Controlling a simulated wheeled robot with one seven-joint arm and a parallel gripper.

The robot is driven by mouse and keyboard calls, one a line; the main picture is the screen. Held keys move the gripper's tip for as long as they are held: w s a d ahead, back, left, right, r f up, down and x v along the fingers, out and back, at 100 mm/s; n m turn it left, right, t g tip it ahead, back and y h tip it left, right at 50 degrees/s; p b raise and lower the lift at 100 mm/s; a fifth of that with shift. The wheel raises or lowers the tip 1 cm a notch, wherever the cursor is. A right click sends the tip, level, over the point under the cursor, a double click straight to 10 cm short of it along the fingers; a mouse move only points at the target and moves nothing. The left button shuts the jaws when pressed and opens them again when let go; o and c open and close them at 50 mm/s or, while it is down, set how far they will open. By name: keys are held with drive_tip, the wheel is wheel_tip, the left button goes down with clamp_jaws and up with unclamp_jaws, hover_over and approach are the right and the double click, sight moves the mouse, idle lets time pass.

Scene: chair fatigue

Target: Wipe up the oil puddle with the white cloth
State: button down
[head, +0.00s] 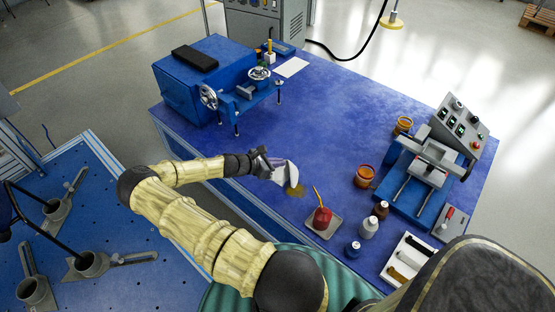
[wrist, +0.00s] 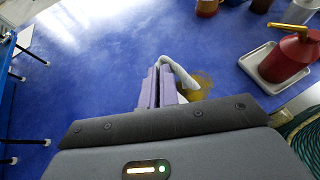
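The white cloth (head: 289,175) hangs from the tip of my gripper (head: 272,164), low over the blue table. In the wrist view my purple fingers (wrist: 161,88) are close together, and the cloth (wrist: 182,73) sticks out past them to the right. My gripper is shut on it. The oil puddle (head: 296,192) is a small brown-yellow patch beside and partly under the cloth. In the wrist view the puddle (wrist: 203,86) shows just right of the cloth, which hides part of it. I cannot tell whether the cloth touches the table.
A red oil can (head: 322,219) stands on a small tray (head: 318,236) close to the right of the puddle. Beyond it are several bottles, an orange-brown jar (head: 365,176) and a blue testing machine (head: 420,185). A blue machine (head: 205,80) stands at the back left. The table between is clear.

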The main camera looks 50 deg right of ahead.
drive_tip(key=shift+f, duration=0.1)
drive_tip(key=shift+f+b, duration=2.85)
drive_tip(key=shift+f, duration=1.6)
drive_tip(key=shift+r, duration=0.1)
drive_tip(key=c, duration=0.6)
unclamp_jaws()
drive_tip(key=shift+f+b, duration=0.95)
drive_tip(key=shift+f, duration=0.7)
clamp_jaws()
